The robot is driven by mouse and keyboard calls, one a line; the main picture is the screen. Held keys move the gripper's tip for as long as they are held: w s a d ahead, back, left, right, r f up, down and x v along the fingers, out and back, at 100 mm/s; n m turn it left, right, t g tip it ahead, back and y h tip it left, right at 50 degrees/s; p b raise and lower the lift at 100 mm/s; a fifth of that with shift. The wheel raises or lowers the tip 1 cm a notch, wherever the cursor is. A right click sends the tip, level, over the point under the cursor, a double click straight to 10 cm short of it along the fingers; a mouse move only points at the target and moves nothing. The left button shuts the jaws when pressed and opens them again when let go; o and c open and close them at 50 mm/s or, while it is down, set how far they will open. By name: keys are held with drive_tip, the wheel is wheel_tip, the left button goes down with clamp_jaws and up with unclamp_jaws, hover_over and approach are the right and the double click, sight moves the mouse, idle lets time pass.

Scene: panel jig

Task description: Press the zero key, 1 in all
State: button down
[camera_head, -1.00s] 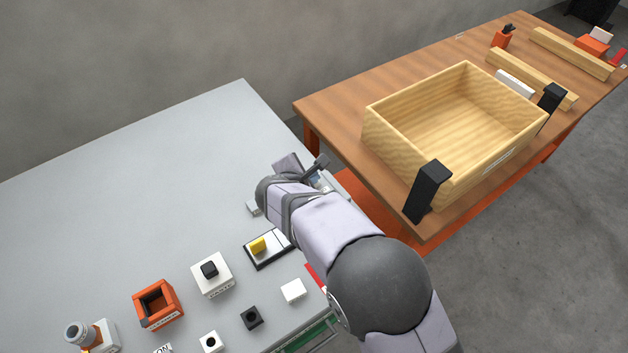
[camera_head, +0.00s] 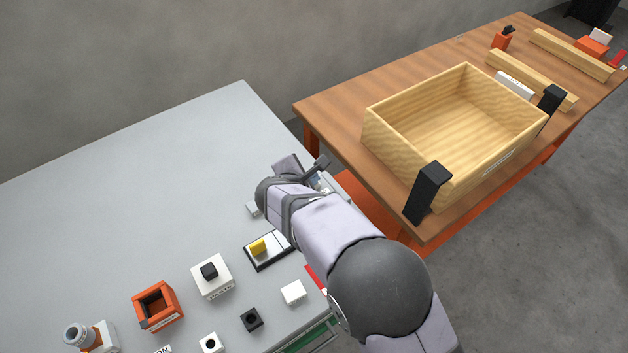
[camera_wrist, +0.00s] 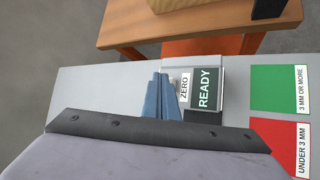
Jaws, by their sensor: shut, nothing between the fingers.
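In the wrist view, a grey device with a dark screen (camera_wrist: 207,88) reading READY stands near the table's far edge. A white ZERO label (camera_wrist: 184,87) is on it, left of the screen. My gripper (camera_wrist: 164,80) is shut and empty, with its bluish fingers just left of the ZERO label. The fingers hide what lies under their tips, and I cannot make out the zero key itself or tell whether they touch it. In the head view, my arm covers most of the device, and only a small part of it (camera_head: 322,184) shows.
Green (camera_wrist: 277,88) and red (camera_wrist: 280,142) labelled pads lie right of the device. In the head view, a yellow block on a tray (camera_head: 270,264), a white button box (camera_head: 212,277) and an orange bin (camera_head: 158,321) stand nearby. A wooden box (camera_head: 400,155) sits on the brown table.

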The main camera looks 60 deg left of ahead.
drive_tip(key=shift+r+p, duration=0.35)
drive_tip(key=shift+r, duration=0.35)
drive_tip(key=shift+r+p, duration=1.8)
drive_tip(key=shift+r, duration=0.75)
